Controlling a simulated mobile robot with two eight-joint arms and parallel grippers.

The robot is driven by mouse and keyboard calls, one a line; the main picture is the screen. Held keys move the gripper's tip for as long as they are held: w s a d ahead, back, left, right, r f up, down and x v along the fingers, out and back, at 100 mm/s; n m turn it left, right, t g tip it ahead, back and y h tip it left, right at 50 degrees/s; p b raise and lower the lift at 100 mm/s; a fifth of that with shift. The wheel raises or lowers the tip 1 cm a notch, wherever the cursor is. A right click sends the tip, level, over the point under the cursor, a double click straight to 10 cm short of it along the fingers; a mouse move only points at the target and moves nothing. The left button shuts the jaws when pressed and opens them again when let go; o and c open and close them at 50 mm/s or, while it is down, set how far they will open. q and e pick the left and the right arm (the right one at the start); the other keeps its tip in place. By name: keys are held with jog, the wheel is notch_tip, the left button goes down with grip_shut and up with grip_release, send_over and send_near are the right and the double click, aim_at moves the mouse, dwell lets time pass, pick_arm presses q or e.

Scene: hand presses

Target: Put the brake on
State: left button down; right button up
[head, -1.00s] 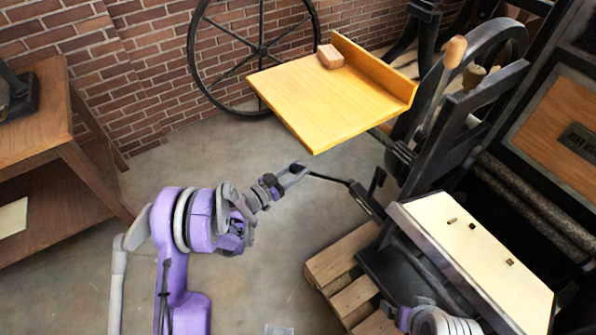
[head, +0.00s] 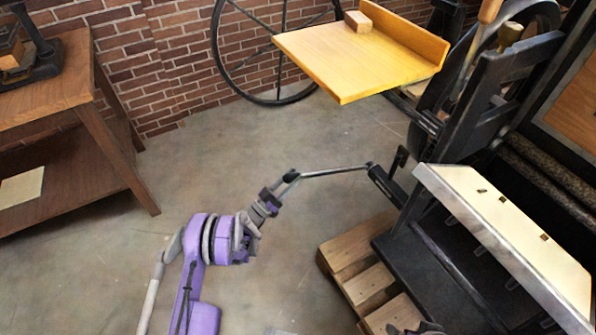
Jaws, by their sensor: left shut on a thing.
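A press (head: 500,90) with a dark frame stands at the right. A thin lever rod (head: 335,171), which looks like its brake lever, sticks out to the left from a dark bracket (head: 385,184) on the frame, nearly level in the picture. My left gripper (head: 291,176), at the end of my purple arm, is shut on the rod's outer left end. The jaws hide that end. My right gripper cannot be seen; only a small part of what may be my right arm shows at the bottom edge.
A yellow wooden shelf (head: 350,62) with a small block (head: 358,21) sits above the lever. A pale slanted board (head: 515,235) and a wooden pallet (head: 352,248) are at the lower right. A wooden table (head: 75,90) stands left. The floor between is clear.

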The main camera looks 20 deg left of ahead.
pick_arm(q)
jog(key=shift+t+h, duration=0.4)
jog(key=shift+t, duration=0.2)
jog(key=shift+s+a+f, duration=0.15)
jog(key=shift+s+f, duration=0.05)
jog(key=shift+f, duration=0.5)
jog(key=shift+s+a+f, duration=0.15)
jog(key=shift+f, duration=0.6)
jog(key=shift+s+a+f, duration=0.15)
jog(key=shift+s+f, duration=0.05)
jog(key=shift+f, duration=0.5)
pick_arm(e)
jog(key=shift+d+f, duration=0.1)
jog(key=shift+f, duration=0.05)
pick_arm(q)
jog(key=shift+c, duration=2.2)
grip_release()
jog(key=shift+a+f, duration=0.1)
